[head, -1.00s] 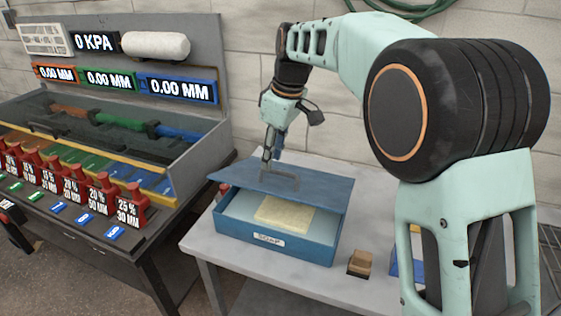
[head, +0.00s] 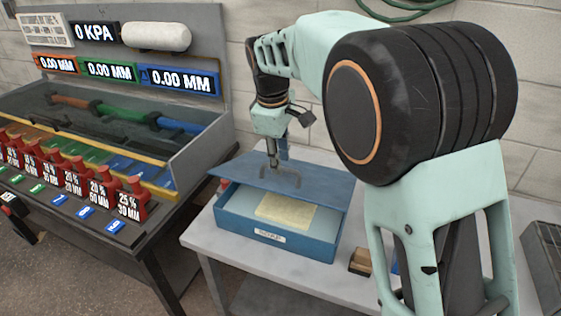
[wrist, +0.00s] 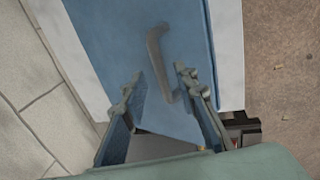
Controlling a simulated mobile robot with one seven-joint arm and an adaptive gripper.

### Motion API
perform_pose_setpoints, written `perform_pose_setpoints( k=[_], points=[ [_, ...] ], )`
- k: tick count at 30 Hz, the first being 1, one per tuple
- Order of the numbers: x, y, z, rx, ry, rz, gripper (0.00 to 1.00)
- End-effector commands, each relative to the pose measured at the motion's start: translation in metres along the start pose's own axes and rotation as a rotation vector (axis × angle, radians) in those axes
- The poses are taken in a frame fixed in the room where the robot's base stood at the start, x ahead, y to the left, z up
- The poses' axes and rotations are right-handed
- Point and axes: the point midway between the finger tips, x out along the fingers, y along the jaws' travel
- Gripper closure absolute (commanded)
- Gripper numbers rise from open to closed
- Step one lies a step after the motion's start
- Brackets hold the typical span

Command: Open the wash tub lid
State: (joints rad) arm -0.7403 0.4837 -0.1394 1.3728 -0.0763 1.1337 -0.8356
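A grey bar handle (head: 296,180) is on top of the lid. My gripper (head: 272,160) is just above the lid, beside the handle. In the wrist view my gripper (wrist: 158,88) has its fingers apart, with the handle (wrist: 158,60) ahead of and partly between them. Nothing appears gripped.
A small brown block (head: 360,261) lies right of the tub. A grey tray (head: 545,260) is at the far right. A test bench with red weights (head: 130,198) and gauges (head: 110,70) stands to the left. The bench top in front of the tub is clear.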

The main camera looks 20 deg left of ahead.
Motion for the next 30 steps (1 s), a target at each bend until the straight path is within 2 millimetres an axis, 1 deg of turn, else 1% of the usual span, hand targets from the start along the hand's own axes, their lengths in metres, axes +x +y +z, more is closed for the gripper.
perform_pose_setpoints(
  k=[1,4,12,13,14,20,30],
  points=[
    [0.0047,0.0001,0.0001,0.0,0.0,0.0,0.73],
    [0.0098,0.0002,0.0002,0.0,0.0,0.0,0.73],
    [0.0114,0.0003,0.0,0.0,0.0,0.001,0.73],
    [0.0114,0.0003,0.0,0.0,0.001,0.001,0.74],
    [0.0114,0.0003,0.0,0.0,0.0,0.001,0.77],
    [0.0112,0.0005,0.0001,0.0,0.001,0.001,0.99],
    [0.0104,0.0016,0.0,0.001,0.002,0.004,1.0]
  ],
)
